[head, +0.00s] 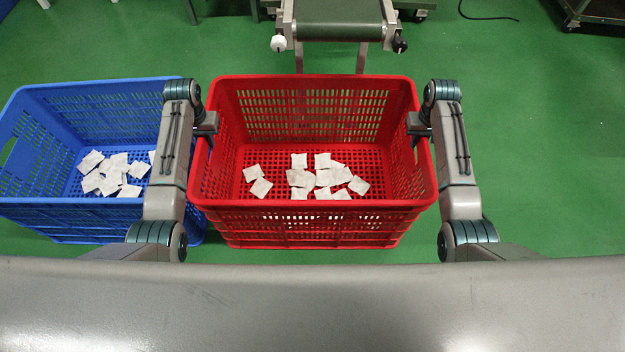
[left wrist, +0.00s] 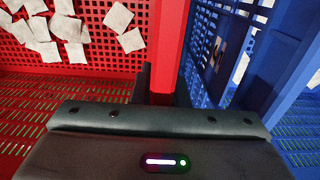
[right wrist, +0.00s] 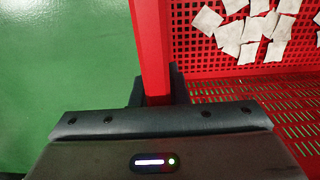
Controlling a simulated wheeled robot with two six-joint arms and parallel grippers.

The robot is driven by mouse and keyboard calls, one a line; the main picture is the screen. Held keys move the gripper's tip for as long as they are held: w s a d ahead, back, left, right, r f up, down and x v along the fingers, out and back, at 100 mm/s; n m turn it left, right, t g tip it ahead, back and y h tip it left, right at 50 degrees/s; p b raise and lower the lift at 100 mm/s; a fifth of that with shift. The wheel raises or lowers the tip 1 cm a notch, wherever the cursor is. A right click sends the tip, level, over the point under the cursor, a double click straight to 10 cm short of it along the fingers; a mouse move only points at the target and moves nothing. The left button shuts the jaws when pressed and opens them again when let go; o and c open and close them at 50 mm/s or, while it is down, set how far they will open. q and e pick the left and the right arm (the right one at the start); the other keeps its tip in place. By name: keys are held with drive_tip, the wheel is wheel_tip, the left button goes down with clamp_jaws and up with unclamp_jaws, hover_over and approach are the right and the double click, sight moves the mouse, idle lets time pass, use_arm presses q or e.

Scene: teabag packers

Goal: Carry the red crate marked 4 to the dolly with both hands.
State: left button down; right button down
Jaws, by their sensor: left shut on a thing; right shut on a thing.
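The red crate (head: 313,215) is in the middle of the head view, upright, with several white teabags (head: 325,178) on its floor. No number shows on the sides in view. My left gripper (head: 212,128) is shut on the crate's left wall; in the left wrist view its fingers lie on both sides of the red rim (left wrist: 168,60). My right gripper (head: 416,130) is shut on the right wall; in the right wrist view the red rim (right wrist: 152,50) runs between its fingers. I cannot tell whether the crate touches the floor.
A blue crate (head: 90,210) with several teabags stands close by on the left, beside my left arm. A conveyor (head: 340,20) stands behind the red crate. A dark wheeled frame (head: 600,12) is at the far right corner. Green floor (head: 540,140) is clear on the right.

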use_arm(q)
drive_tip(key=shift+r, duration=0.3)
use_arm(e)
drive_tip(key=shift+r, duration=0.3)
